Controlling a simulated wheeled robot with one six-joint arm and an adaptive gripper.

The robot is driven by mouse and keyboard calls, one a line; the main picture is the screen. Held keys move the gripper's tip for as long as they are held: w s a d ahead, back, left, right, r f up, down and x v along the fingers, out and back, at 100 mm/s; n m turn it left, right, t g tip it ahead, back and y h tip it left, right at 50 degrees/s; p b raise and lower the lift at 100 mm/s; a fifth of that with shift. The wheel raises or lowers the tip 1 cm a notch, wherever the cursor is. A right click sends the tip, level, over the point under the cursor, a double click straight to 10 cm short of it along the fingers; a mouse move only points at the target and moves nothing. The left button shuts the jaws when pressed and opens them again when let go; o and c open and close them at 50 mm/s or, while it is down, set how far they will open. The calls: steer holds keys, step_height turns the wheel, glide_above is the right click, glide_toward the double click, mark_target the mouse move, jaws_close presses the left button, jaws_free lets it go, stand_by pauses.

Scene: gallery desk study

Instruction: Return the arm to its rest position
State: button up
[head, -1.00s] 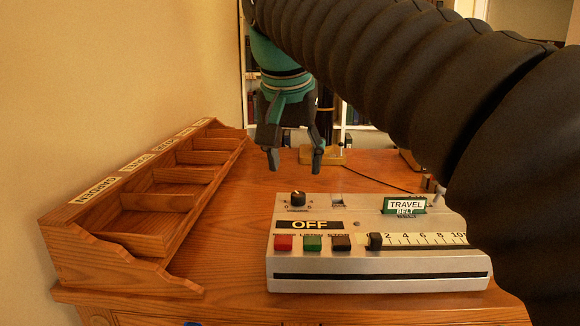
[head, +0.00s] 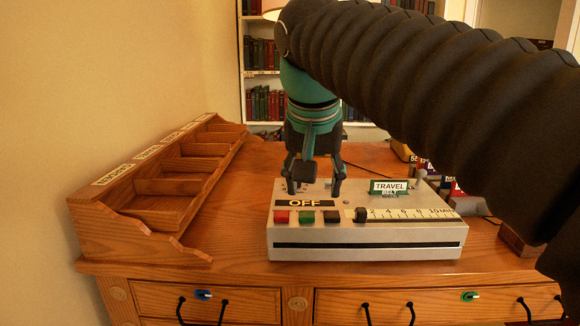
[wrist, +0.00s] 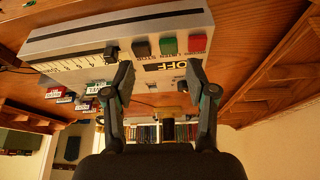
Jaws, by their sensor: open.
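My gripper (head: 314,186) is open and empty. In the head view it hangs with its fingers down at the back left of a grey control box, close to the box's top; I cannot tell whether it touches. The control box (head: 366,252) sits on the wooden desk, with an OFF label, red, green and dark buttons, a slider scale and a green TRAVEL BELT sign. My arm reaches in from the right. In the wrist view the picture is upside down, and the two fingers (wrist: 162,82) stand apart in front of the box (wrist: 120,35), with nothing between them.
A wooden tray with labelled compartments (head: 165,222) runs along the left wall. Small coloured labelled items (head: 456,188) stand at the right behind my arm. Drawers with black handles (head: 390,305) are in the desk front. A bookshelf (head: 262,95) stands behind. Bare desk lies between tray and box.

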steer(key=s+d+f, duration=0.4)
steer(key=f, duration=0.4)
steer(key=s+d+f+n, duration=0.1)
steer(key=s+d+f, duration=0.3)
steer(key=f, duration=0.4)
steer(key=s+d+f+t, duration=0.1)
steer(key=s+d+f, duration=0.3)
steer(key=s+f, duration=0.2)
step_height(320, 180, down, 2)
steer(key=shift+f+n+y, duration=0.25)
steer(key=shift+n+y, duration=0.05)
